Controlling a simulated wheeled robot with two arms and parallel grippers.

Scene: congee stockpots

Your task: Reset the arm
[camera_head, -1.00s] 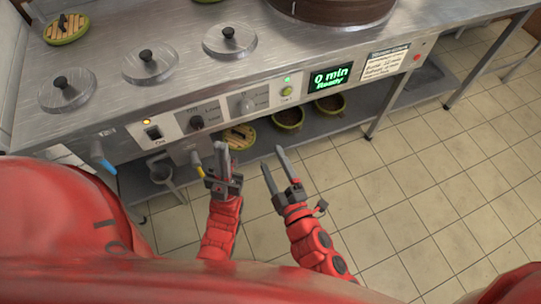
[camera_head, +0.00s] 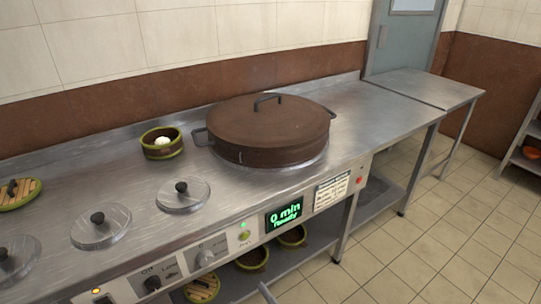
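In the head view, only a grey tip of one of my grippers (camera_head: 267,292) shows at the bottom edge, in front of the counter. I cannot tell from this which gripper it is or whether it is open or shut. The rest of both arms is below the frame. No object is seen in the gripper part that shows.
A steel counter (camera_head: 352,126) holds a large brown lidded pot (camera_head: 268,128), a small steamer basket with a white bun (camera_head: 162,143) and several round steel lids (camera_head: 184,195). The display (camera_head: 284,215) reads "0 min Ready". Bowls (camera_head: 253,257) sit on the lower shelf.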

